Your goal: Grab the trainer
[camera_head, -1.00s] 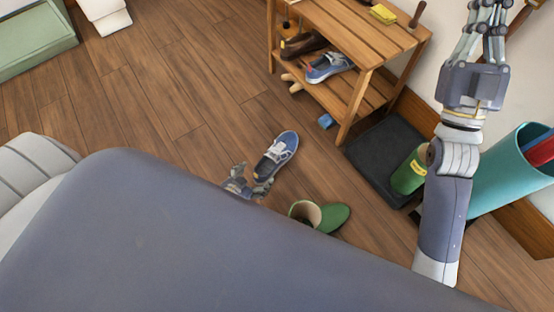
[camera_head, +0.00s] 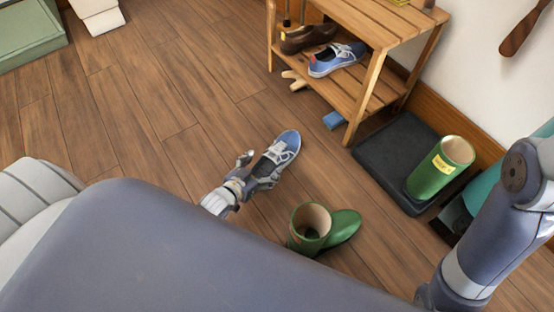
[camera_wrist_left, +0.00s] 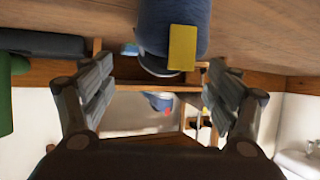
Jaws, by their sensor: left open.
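A blue trainer (camera_head: 282,148) with white laces lies on the wooden floor. My left gripper (camera_head: 262,166) is low over the floor at its near, heel end. Its fingers are open, one on each side of the heel; I cannot tell whether they touch it. In the left wrist view the trainer's dark blue heel with a yellow patch (camera_wrist_left: 182,48) shows at the top, between the open fingers (camera_wrist_left: 160,95). A similar blue trainer (camera_head: 337,60) sits on the shoe rack's lower shelf. My right arm shows at the right edge, but its gripper is out of view.
A green boot (camera_head: 308,228) stands on the floor right of my left gripper. Another green boot (camera_head: 436,172) stands on a black tray (camera_head: 388,150). The wooden rack (camera_head: 376,38) holds brown shoes (camera_head: 307,38). A small blue block (camera_head: 333,120) lies beside it.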

